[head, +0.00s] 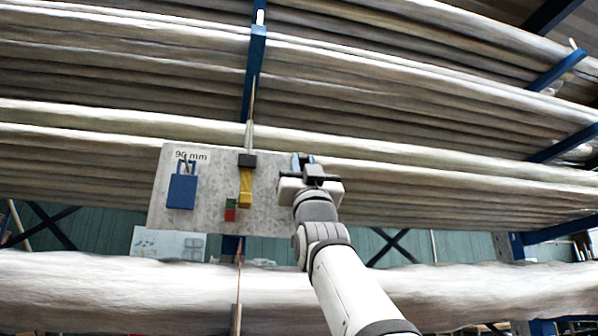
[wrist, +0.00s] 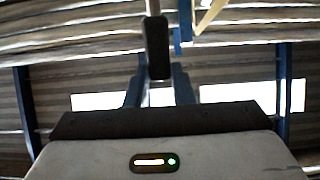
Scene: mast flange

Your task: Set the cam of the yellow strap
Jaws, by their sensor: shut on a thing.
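A pale, thin strap (head: 250,105) runs upright in front of the rack. On a grey plate (head: 268,218) it meets a black buckle (head: 247,160). A yellow cam lever (head: 245,186) hangs down below the buckle. A small red and green mark (head: 230,210) is beside the lever's lower end. My gripper (head: 303,158) is at the plate's right part, to the right of the buckle and apart from the yellow lever. In the wrist view its fingers (wrist: 158,80) close on a dark upright piece (wrist: 157,45); I cannot tell what it belongs to.
A blue padlock-shaped block (head: 182,190) hangs at the plate's left under a "90 mm" label (head: 191,156). Long wrapped bundles (head: 420,185) fill the rack behind. Blue rack arms (head: 558,70) stick out at right. A large pale roll (head: 120,285) crosses below the plate.

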